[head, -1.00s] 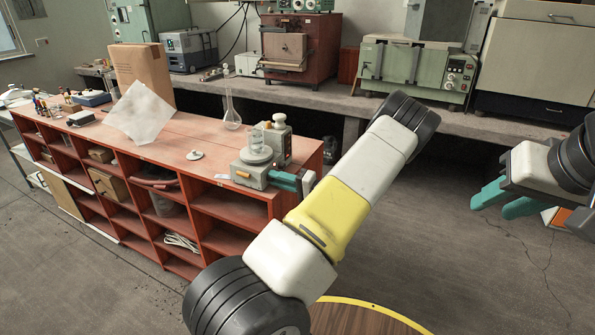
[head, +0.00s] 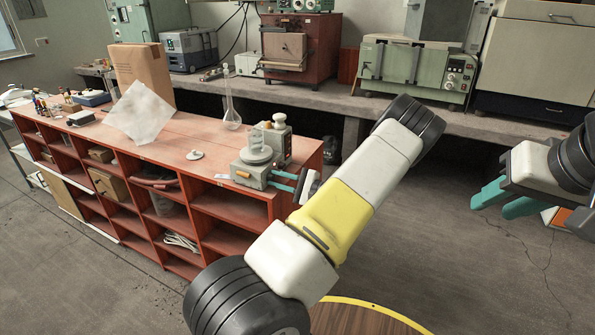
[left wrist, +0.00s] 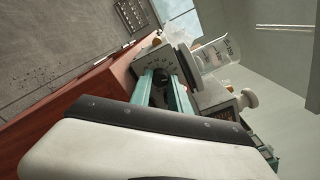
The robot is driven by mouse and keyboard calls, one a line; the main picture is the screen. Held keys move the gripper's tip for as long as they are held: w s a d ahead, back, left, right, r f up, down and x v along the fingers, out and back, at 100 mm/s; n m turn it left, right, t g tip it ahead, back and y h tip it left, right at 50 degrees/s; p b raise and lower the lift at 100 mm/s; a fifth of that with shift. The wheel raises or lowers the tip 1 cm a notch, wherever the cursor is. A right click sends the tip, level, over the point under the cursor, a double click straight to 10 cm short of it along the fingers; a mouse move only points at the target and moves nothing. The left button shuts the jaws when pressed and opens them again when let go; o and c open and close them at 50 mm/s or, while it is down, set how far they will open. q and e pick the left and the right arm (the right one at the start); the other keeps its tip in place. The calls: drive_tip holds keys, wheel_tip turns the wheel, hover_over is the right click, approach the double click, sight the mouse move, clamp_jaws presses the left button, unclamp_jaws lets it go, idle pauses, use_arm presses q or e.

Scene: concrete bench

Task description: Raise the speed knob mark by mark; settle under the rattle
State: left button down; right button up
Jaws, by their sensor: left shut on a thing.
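A grey shaker-like device (head: 249,171) stands at the right end of the red shelf unit, with a round plate and a clear beaker (head: 257,143) on top. In the left wrist view the beaker (left wrist: 214,56) has dark markings. The dark speed knob (left wrist: 160,77) sits on the device's front panel with marks around it. My left gripper (head: 276,180) reaches the device from the right, its teal fingers shut on the knob. The knob's pointer is too small to read. My right gripper (head: 505,201) is open and empty at the right, away from the bench.
The red shelf unit (head: 235,203) carries a flask (head: 231,110), a small white lid-like piece (head: 195,155), a pale sheet (head: 140,112) and a cardboard box (head: 143,72). A grey unit with a white knob (head: 279,121) stands close behind the beaker.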

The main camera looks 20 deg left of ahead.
use_arm(q)
drive_tip(key=shift+m, duration=0.8)
drive_tip(key=c, duration=1.5)
unclamp_jaws()
drive_tip(key=shift+d, duration=0.1)
drive_tip(key=d, duration=0.7)
drive_tip(key=shift+s+d, duration=0.35)
idle(0.7)
